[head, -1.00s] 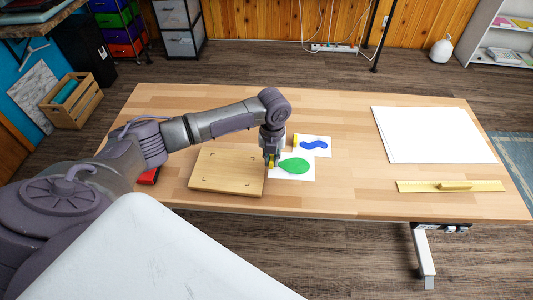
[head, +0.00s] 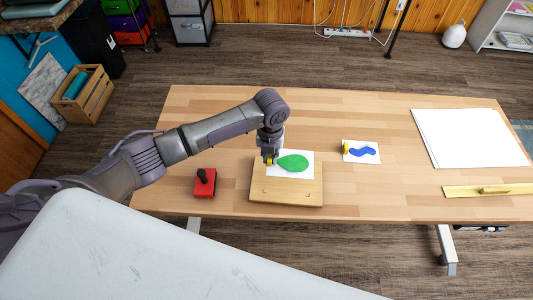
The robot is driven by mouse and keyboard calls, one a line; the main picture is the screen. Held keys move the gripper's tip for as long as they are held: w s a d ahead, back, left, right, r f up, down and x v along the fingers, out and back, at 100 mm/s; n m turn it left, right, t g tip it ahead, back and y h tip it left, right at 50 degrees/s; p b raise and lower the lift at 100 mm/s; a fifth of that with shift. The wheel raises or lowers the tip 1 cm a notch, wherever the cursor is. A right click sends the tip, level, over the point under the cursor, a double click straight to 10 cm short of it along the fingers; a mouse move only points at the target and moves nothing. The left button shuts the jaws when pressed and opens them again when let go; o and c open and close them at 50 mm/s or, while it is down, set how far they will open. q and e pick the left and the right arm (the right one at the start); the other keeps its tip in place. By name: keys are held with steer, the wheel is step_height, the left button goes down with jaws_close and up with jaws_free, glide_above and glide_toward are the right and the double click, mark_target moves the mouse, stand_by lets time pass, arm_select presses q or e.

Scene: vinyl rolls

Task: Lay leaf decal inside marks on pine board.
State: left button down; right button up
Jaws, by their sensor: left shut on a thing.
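The leaf decal (head: 292,163) is a white sheet with a green leaf and a yellow tab at its left edge. My left gripper (head: 269,161) points down and is shut on this tab. The sheet is over the far part of the pine board (head: 286,197); whether it touches the wood or hovers just above it I cannot tell. Small dark corner marks show on the board's near part; the far marks are hidden by the sheet and gripper. My right gripper is not in view.
A white sheet with a blue wave decal (head: 362,152) lies right of the board. A red object with a black knob (head: 204,182) sits left of it. White sheets (head: 468,138) and a yellow bar (head: 489,190) lie at the right. The table (head: 385,195) is clear between.

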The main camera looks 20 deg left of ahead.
arm_select(q)
steer(key=shift+a+r+p, duration=0.1)
steer(key=shift+a+p, duration=0.1)
steer(key=shift+p, duration=0.1)
step_height(320, 180, down, 6)
steer(key=b, duration=0.4)
steer(key=shift+r, duration=0.15)
steer(key=shift+f+b, duration=0.35)
steer(key=shift+f, duration=0.45)
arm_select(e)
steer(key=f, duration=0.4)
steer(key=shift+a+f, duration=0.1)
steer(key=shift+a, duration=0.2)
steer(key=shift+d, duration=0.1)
arm_select(q)
steer(key=shift+f, duration=0.1)
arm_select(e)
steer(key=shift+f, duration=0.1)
